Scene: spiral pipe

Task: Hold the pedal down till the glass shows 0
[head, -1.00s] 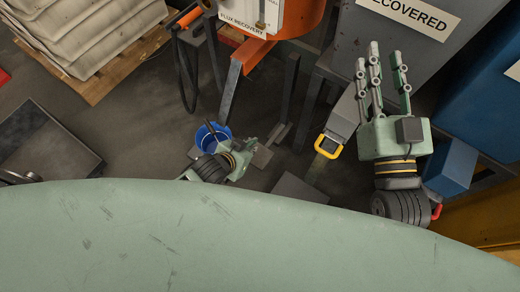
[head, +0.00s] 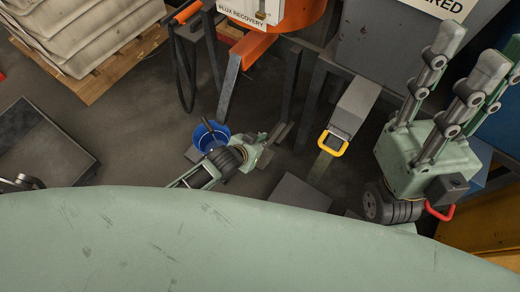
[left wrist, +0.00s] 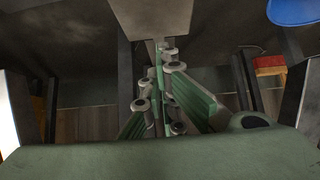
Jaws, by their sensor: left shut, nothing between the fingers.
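My left gripper (head: 274,136) is low over the floor, just right of the blue bucket, with its fingers together and empty. In the left wrist view its closed fingers (left wrist: 163,85) point at a grey block-like part (left wrist: 150,15) at the top. A small dark glass (head: 338,142) in a yellow frame sits on the end of a grey housing; no digit is legible. I cannot make out which part is the pedal. My right gripper (head: 462,90) is large at the right, its fingers raised, spread and empty.
The blue bucket (head: 210,137) holds a dark rod and also shows in the left wrist view (left wrist: 292,11). Dark frame legs (head: 288,85) stand near my left gripper. A grey plate (head: 300,191) lies on the floor. Stacked sacks (head: 80,30) rest on a pallet at upper left.

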